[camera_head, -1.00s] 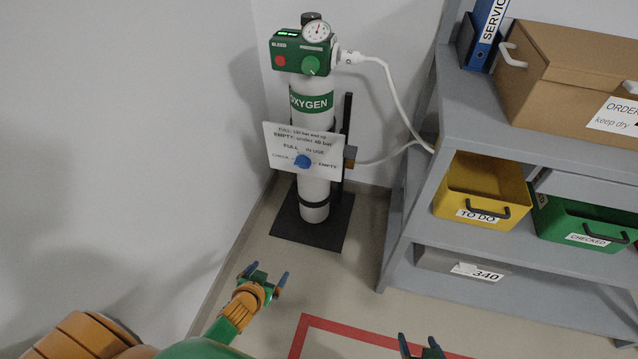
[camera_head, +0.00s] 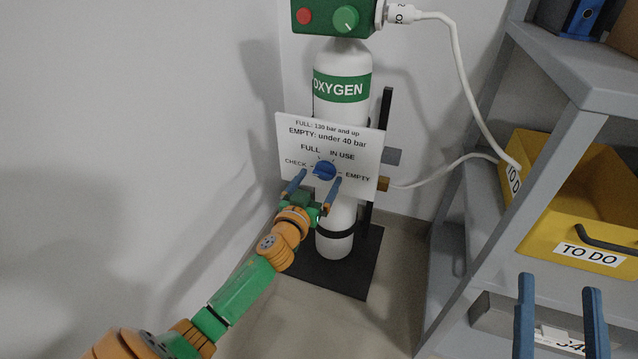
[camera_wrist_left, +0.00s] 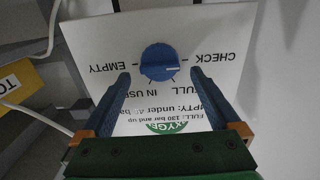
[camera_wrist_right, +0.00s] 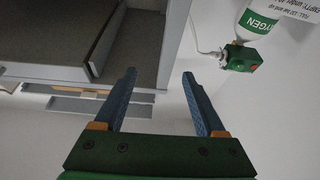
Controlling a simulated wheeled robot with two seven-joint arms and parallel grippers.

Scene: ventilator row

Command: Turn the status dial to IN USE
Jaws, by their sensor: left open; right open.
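The status dial (camera_head: 325,170) is a blue round knob on a white card (camera_head: 376,150) fixed to the front of the oxygen cylinder (camera_head: 342,110). The card reads CHECK, FULL, IN USE and EMPTY around the dial. In the left wrist view the dial (camera_wrist_left: 158,62) appears upside down, and its white mark points about toward CHECK. My left gripper (camera_head: 320,176) is open in front of the card, its fingers one on each side of the dial's lower part; contact cannot be told. My right gripper (camera_head: 560,283) is open and empty, low in front of the shelf.
A grey shelf (camera_head: 568,68) stands on the right with a yellow TO DO bin (camera_head: 535,220). A white hose (camera_head: 470,90) runs from the green regulator (camera_head: 333,18) toward the shelf. The cylinder's black base (camera_head: 350,275) stands in the corner by the left wall.

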